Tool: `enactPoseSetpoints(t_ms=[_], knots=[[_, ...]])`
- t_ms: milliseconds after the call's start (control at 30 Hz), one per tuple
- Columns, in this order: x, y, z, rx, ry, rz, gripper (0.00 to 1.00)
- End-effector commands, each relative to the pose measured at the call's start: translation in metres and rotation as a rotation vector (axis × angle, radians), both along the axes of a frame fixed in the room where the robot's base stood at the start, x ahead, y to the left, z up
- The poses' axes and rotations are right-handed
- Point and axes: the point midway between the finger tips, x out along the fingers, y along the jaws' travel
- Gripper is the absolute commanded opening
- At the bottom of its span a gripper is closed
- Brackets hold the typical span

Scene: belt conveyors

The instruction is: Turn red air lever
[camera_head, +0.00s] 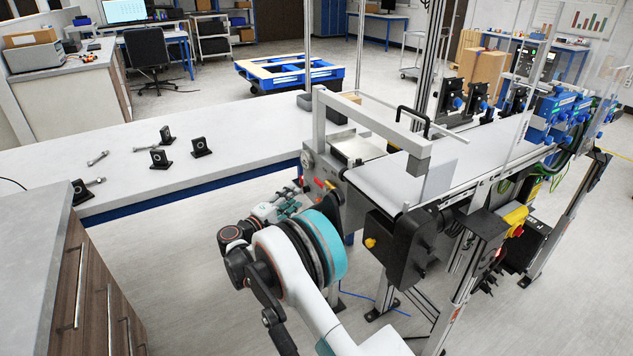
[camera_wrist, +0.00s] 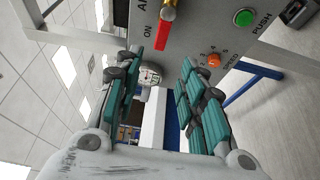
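The red air lever (camera_wrist: 147,32) shows at the top of the wrist view, as a flat red handle on a brass valve (camera_wrist: 169,12) beside the word ON. It sits on a grey control panel (camera_wrist: 205,30). In the head view the red lever (camera_head: 320,183) is small, near the conveyor's front left corner. My gripper (camera_wrist: 160,62) is open, its teal-padded fingers apart with nothing between them. The lever lies beyond the fingertips, toward the top of the wrist view, with no visible contact. In the head view my gripper (camera_head: 283,207) is beside the panel, partly hidden by my wrist.
A green push button (camera_wrist: 244,18) and an orange speed knob (camera_wrist: 214,60) are on the same panel. A round gauge (camera_wrist: 150,75) shows between the fingers. A grey frame (camera_head: 372,125) stands over the conveyor belt (camera_head: 392,183). A long white table (camera_head: 230,140) lies to the left.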

Motion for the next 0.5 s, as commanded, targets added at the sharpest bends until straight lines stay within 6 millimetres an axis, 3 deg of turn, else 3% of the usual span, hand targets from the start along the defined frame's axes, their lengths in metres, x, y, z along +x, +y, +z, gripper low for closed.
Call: enactPoseSetpoints(t_ms=[500], knots=[[0.076,-0.052,-0.003,0.0,0.002,-0.002,0.37]])
